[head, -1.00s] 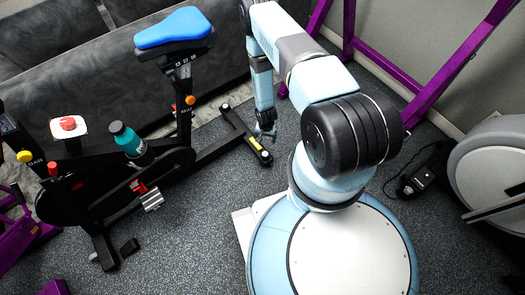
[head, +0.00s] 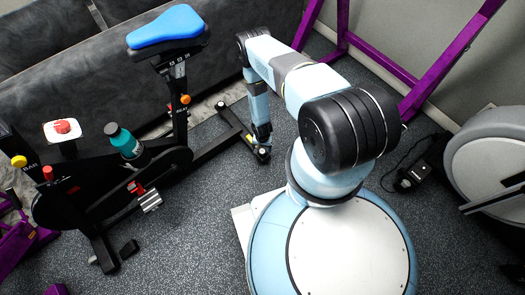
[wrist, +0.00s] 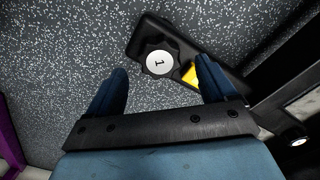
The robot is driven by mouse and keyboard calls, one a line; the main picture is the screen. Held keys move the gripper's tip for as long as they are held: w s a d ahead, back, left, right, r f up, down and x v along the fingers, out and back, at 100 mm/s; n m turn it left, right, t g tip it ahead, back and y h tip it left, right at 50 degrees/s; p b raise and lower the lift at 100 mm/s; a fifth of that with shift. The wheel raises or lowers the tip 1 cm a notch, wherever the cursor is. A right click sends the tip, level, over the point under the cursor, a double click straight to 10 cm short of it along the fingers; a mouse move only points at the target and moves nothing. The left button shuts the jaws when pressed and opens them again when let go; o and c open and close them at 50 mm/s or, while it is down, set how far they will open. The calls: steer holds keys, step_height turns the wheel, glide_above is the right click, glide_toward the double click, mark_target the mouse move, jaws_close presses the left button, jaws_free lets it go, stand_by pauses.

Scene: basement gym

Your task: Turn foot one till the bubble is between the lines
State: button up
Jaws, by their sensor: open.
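Foot one (wrist: 159,63), a dark lobed knob with a white cap marked 1, shows in the wrist view at the end of the bike's black rear bar. A yellow block (wrist: 190,74), seemingly the level, sits beside it, partly behind my right finger. Its bubble and lines cannot be made out. My gripper (wrist: 162,66) is open, its two blue fingers on either side of the knob in the picture; I cannot tell whether they touch it.
The exercise bike (head: 165,160) with a blue saddle (head: 165,27) and a teal bottle (head: 124,140) stands left of my arm. A grey couch (head: 70,85) is behind it. A purple frame (head: 420,95) stands at the right. Speckled floor (head: 190,240) in front is clear.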

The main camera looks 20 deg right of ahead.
mark_target(262, 151)
steer(key=shift+f, duration=1.75)
steer(key=shift+c, duration=0.4)
steer(key=c, duration=1)
steer(key=shift+o, duration=0.2)
steer(key=shift+n, duration=0.5)
steer(key=n, duration=0.3)
steer(key=shift+n, duration=2.1)
